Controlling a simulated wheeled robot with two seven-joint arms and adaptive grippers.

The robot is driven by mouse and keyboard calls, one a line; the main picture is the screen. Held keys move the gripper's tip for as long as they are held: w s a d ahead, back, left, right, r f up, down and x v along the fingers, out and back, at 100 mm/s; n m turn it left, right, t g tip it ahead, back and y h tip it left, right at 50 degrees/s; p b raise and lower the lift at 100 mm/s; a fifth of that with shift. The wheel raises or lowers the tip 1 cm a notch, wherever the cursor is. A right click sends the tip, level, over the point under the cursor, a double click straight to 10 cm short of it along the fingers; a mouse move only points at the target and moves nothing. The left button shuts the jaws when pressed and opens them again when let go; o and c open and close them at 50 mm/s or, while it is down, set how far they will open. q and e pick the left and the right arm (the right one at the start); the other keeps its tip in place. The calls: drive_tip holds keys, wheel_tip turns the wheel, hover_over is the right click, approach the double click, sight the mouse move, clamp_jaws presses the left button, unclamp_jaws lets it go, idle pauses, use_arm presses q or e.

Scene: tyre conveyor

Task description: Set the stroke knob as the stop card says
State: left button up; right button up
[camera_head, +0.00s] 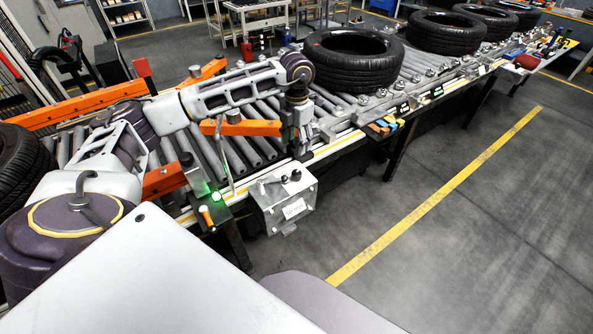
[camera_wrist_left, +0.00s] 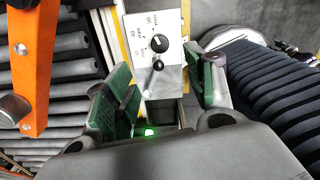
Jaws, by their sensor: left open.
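A grey control box (camera_head: 283,200) hangs on the front side of the conveyor, with dark knobs on top and a white label (camera_head: 293,208) on its front, too small to read. In the left wrist view its pale dial plate (camera_wrist_left: 141,47) carries printed numbers around a black round knob (camera_wrist_left: 160,43). A black ball (camera_wrist_left: 158,65) shows just below that knob. My left gripper (camera_head: 298,148) is above the conveyor edge, near the box. In the wrist view its green-padded fingers (camera_wrist_left: 165,88) are apart and empty, with the plate beyond them. I cannot identify the stop card.
Tyres (camera_head: 353,60) lie on the roller conveyor (camera_head: 325,105) behind and to the right of my gripper. Orange bars (camera_head: 240,127) stand over the rollers beside my arm. A green lamp (camera_head: 216,196) glows left of the box. The floor (camera_head: 455,230) in front is clear.

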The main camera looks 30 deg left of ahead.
sight(296, 172)
use_arm(q)
drive_tip(key=shift+f, duration=0.15)
drive_tip(key=shift+f+p, duration=0.9)
drive_tip(key=shift+f, duration=5.9)
drive_tip(key=shift+c, duration=0.5)
drive_tip(key=c, duration=0.9)
